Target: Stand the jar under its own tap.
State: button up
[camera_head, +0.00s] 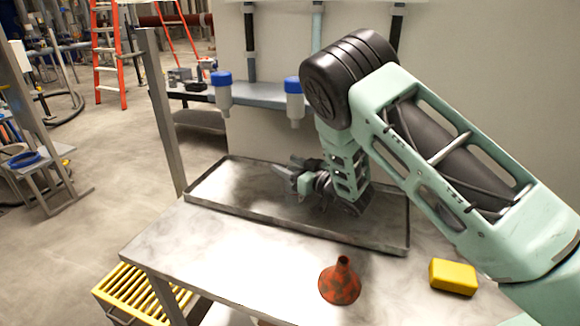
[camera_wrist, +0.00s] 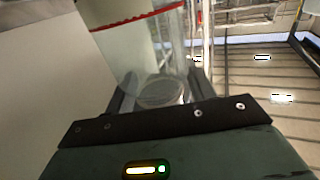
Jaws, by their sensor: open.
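A clear jar (camera_wrist: 150,62) with a red line around it fills the upper middle of the wrist view, its round base between my fingers. I cannot tell whether either finger touches it. My gripper (camera_head: 288,178) is open, low over the metal tray and pointing left; its fingers also show in the wrist view (camera_wrist: 163,92). In the head view I cannot make out the jar clearly. Two white bodies with blue caps and narrow lower ends, possibly the taps, hang at the shelf edge, one left (camera_head: 222,94) and one right (camera_head: 294,104). No marking shows which is the jar's own.
The rimmed metal tray (camera_head: 232,206) lies on the metal table (camera_head: 200,255). An orange and black funnel-shaped object (camera_head: 340,284) and a yellow block (camera_head: 453,277) stand on the table in front. A grey post (camera_head: 161,110) rises behind the tray's left end. The tray's left part looks clear.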

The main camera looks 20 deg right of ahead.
jog(key=b+v, duration=0.1)
jog(key=v, duration=0.6)
jog(key=shift+s+b, duration=0.3)
jog(key=shift+b, duration=0.05)
jog(key=shift+d+r, duration=0.15)
jog(key=s+d+r+m+g+h, duration=0.2)
jog(key=s+d+m+g+h, duration=0.25)
jog(key=d+h, duration=0.45)
jog(key=s+r+m+g, duration=0.2)
jog(key=s+g, duration=0.6)
jog(key=s, duration=1.1)
jog(key=s+a+r+n+g, duration=0.2)
jog(key=s+a+n, duration=0.5)
jog(key=s+a, duration=0.7)
jog(key=a, duration=0.4)
jog(key=shift+a+n+g, duration=0.2)
jog(key=shift+n+g, duration=0.15)
